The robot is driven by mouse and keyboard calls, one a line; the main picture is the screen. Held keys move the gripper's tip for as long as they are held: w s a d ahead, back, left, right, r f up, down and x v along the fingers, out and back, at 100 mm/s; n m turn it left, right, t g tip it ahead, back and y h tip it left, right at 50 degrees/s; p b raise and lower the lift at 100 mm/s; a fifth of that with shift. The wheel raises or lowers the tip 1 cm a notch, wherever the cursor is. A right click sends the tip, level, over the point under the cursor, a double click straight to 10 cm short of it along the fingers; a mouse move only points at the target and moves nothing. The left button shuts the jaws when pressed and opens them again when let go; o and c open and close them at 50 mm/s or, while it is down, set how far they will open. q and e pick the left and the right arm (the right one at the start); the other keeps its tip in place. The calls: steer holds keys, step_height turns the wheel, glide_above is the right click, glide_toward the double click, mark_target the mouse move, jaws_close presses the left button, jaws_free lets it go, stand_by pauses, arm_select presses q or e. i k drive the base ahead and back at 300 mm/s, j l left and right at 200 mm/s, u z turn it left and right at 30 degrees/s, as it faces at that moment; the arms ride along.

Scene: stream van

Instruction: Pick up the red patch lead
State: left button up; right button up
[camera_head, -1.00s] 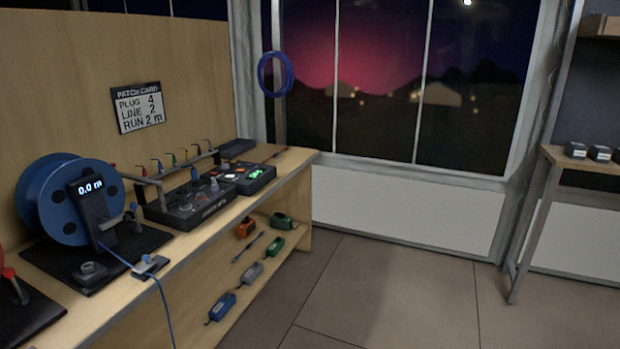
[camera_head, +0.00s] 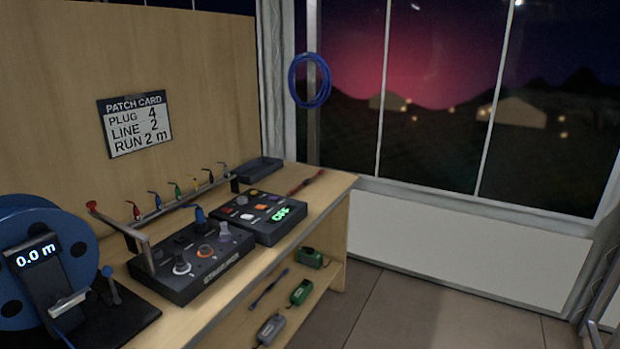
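A small red patch lead (camera_head: 136,211) hangs with its thin dark tip upward on a rail (camera_head: 165,211) above the bench. It is the leftmost in a row of several coloured leads. The rail stands behind a dark control panel (camera_head: 190,262) with knobs and sockets. A blue plug (camera_head: 199,215) stands upright on that panel. Neither of my grippers is in view.
A blue cable reel (camera_head: 75,235) with a "0.0 m" display stands at the left. A second panel (camera_head: 262,215) with a green display and a dark tray (camera_head: 257,169) lie farther right. A patch card (camera_head: 135,124) reads plug 4, line 2, run 2 m. Floor (camera_head: 385,315) is clear at right.

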mark_target(307, 181)
steer(key=i+l, duration=0.1)
steer(key=i, duration=1.65)
steer(key=i+l, duration=0.1)
